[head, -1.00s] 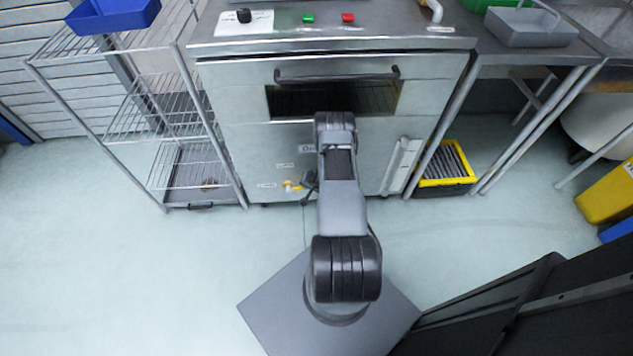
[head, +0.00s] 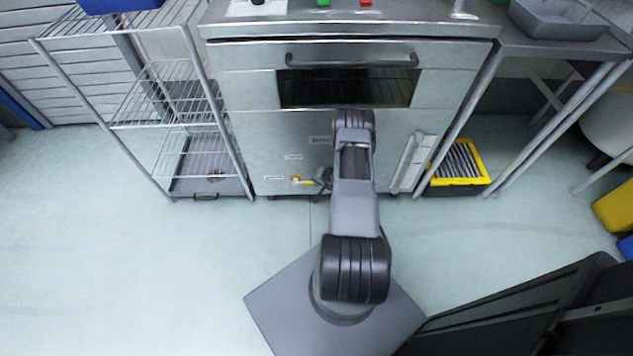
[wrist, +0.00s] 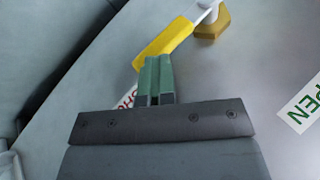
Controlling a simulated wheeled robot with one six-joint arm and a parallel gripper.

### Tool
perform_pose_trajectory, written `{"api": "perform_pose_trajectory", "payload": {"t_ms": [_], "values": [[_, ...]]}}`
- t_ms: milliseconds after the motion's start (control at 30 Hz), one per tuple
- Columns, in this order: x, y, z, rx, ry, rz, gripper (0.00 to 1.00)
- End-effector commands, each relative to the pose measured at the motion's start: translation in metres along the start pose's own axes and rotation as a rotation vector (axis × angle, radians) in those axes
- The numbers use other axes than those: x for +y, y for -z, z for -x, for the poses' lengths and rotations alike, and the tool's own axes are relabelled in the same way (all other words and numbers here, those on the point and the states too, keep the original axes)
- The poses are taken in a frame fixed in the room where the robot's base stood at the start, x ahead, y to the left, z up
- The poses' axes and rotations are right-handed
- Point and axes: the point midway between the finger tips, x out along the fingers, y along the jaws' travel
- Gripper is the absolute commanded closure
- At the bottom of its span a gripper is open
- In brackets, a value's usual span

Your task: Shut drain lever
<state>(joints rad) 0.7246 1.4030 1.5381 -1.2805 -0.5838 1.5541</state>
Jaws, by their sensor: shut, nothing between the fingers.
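The drain lever is a yellow handle (wrist: 166,43) on a brass-coloured valve (wrist: 212,20) at the top of the wrist view. It slants down and left from its pale pivot. My gripper (wrist: 154,62) is shut and empty, its green fingertips at the handle's lower-left end; I cannot tell if they touch. A label with red letters (wrist: 127,97) is partly hidden behind the fingers. A label with green letters reading "PEN" (wrist: 303,104) is at the right edge. In the head view the yellow lever (head: 307,183) shows small, low on the steel cabinet front.
The steel cabinet (head: 265,135) has a dark window and a bar handle (head: 350,60) above my arm. A wire rack (head: 180,100) stands left. A yellow-rimmed crate (head: 484,160) sits under the right table (head: 545,45).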

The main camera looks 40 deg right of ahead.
Motion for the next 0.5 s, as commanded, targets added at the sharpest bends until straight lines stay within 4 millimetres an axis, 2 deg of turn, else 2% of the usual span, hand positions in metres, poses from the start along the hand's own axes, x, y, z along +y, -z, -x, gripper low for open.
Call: {"api": "perform_pose_trajectory", "payload": {"t_ms": [33,267,367,500], "values": [[0.007,0.002,0.000,0.007,-0.016,-0.010,1.00],[0.008,0.002,0.000,0.008,-0.016,-0.011,1.00],[0.004,0.003,0.004,0.009,-0.015,-0.011,1.00],[-0.011,0.006,0.020,0.006,-0.008,-0.004,1.00]]}}
